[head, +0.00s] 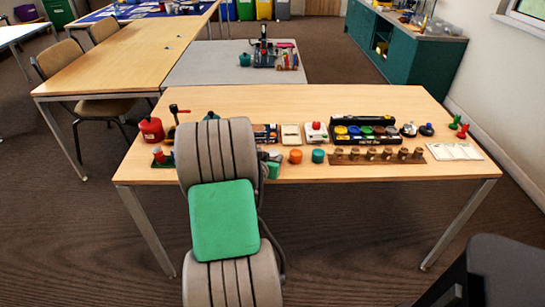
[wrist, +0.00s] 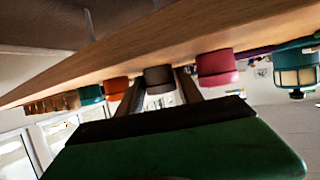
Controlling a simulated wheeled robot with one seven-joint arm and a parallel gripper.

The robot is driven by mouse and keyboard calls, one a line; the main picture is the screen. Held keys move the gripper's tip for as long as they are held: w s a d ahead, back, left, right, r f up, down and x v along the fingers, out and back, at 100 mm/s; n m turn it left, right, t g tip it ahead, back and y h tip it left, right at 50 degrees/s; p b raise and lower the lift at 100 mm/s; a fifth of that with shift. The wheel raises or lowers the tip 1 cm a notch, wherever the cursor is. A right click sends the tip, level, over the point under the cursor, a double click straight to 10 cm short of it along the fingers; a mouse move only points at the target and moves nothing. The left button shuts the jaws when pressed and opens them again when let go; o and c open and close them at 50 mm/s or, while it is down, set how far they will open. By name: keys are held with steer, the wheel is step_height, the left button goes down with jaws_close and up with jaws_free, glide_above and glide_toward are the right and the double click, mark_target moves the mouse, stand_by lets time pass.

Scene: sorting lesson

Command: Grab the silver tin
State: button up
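A small dark grey cylinder (wrist: 160,78), which looks like the silver tin, stands on the table in the wrist view, where the picture is upside down. My gripper (wrist: 160,88) has its two fingers apart, one to each side of this tin. The tips are close to its sides; I cannot tell whether they touch it.
An orange tin (head: 295,156) and a teal tin (head: 318,156) stand in the same row; a pink-red tin (wrist: 218,66) is on the other side. Behind are a black tray of coloured pots (head: 365,119) and a red can (head: 152,129). A wooden rack (head: 350,158) stands right.

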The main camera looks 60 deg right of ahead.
jaws_close()
stand_by(0.3)
